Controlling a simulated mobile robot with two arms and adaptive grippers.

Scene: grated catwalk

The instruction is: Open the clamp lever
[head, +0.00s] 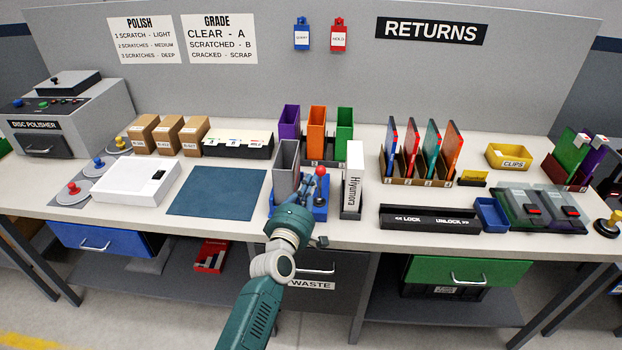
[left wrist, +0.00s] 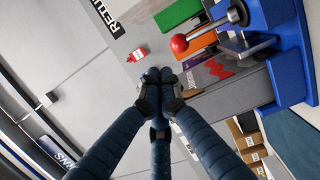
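The clamp has a blue base (head: 320,212) on the bench, and its lever ends in a red ball knob (head: 320,171). In the left wrist view the red knob (left wrist: 179,43) sits on a metal lever (left wrist: 215,24), with the blue clamp body (left wrist: 288,75) at the right. My left gripper (head: 312,184) is over the clamp, close to the knob, and partly hides the clamp. In the left wrist view its fingertips (left wrist: 160,76) are together with nothing visible between them; the knob appears beside them, apart in the picture. My right gripper is not in view.
A grey upright bin (head: 286,158) stands just left of the clamp, and a white Hiyamora box (head: 353,172) just right. Purple, orange (head: 316,128) and green bins stand behind. A blue mat (head: 218,192) lies left. A black lock/unlock bar (head: 430,219) lies right.

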